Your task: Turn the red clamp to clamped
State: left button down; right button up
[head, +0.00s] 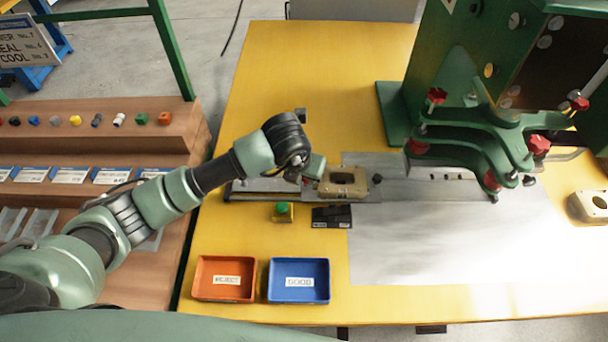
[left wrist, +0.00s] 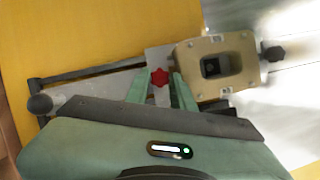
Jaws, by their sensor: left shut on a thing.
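The red clamp (left wrist: 159,77) is a small star-shaped knob on the grey fixture plate, seen in the left wrist view. It sits between the two green fingers of my left gripper (left wrist: 163,88), which is shut on it. In the head view my left gripper (head: 315,168) reaches down just left of a tan part (head: 343,190) with a square opening, and the red clamp is mostly hidden there. The tan part (left wrist: 238,74) lies flat just right of the fingers. Whether the clamp is turned to clamped I cannot tell. My right gripper is out of view.
A green machine (head: 470,60) with red knobs stands at the right. In front are a red REJECT tray (head: 224,297), a blue GOOD tray (head: 299,297), a green button (head: 283,208) and a black box (head: 331,222). A second tan part (head: 588,207) is at the right edge.

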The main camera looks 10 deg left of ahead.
pick_arm(q)
jog(key=shift+d+n+y, duration=0.1)
jog(key=shift+n+y, duration=0.3)
jog(key=shift+n, duration=0.5)
jog(key=shift+b, duration=0.3)
jog(key=c, duration=1.2)
grip_release()
